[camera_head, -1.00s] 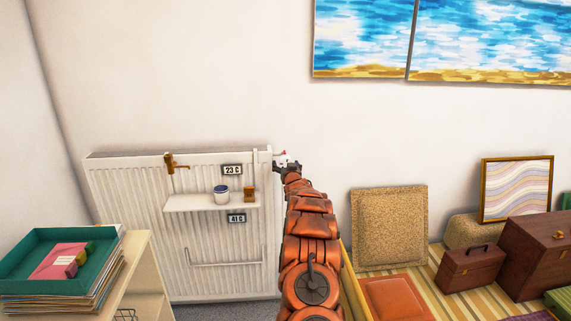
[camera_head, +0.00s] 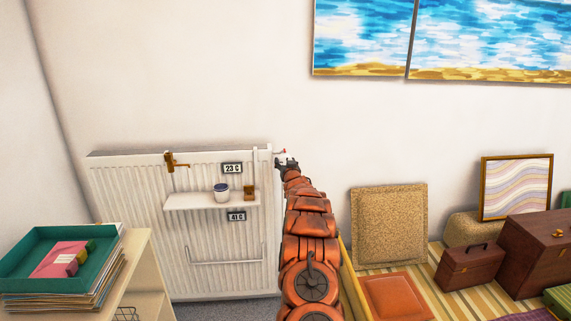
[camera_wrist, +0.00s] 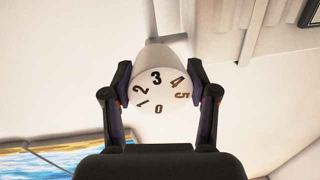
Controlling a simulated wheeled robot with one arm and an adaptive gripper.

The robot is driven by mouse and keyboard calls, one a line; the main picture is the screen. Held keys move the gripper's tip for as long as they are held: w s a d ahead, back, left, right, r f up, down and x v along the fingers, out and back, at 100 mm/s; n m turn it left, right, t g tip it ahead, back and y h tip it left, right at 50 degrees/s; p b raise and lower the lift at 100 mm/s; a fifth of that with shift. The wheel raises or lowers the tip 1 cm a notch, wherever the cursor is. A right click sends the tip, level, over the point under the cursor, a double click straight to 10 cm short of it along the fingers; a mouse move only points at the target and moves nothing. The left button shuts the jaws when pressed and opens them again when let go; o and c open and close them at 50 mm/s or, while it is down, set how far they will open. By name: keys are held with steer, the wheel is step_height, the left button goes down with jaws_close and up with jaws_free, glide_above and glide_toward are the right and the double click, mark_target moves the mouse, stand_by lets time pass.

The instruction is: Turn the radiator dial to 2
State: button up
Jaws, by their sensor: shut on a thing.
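The radiator dial (camera_wrist: 160,88) is a round white knob with numbers 0 to 5 on its face, seen head-on in the wrist view. The bold 3 is at the top, toward the pale neck behind the knob; the 2 is just left of it and the 0 is at the bottom. My gripper (camera_wrist: 160,85) has one dark finger on each side of the knob and is shut on it. In the head view my gripper (camera_head: 287,163) is at the upper right corner of the white radiator (camera_head: 225,272) and largely hides the dial.
The radiator carries a shelf (camera_head: 184,203) with a jar (camera_head: 221,191) and a small brown block (camera_head: 249,190), plus displays reading 23 C (camera_head: 232,168) and 41 C (camera_head: 237,216). A teal tray (camera_head: 30,250) is at left. Cases (camera_head: 469,268) and cushions (camera_head: 388,225) are at right.

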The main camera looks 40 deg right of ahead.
steer(key=shift+c, duration=0.8)
steer(key=shift+f, duration=0.1)
steer(key=shift+a+m+b, duration=0.1)
steer(key=shift+m+b, duration=0.2)
steer(key=shift+b, duration=0.1)
steer(key=o, duration=1.2)
steer(key=shift+c, duration=0.2)
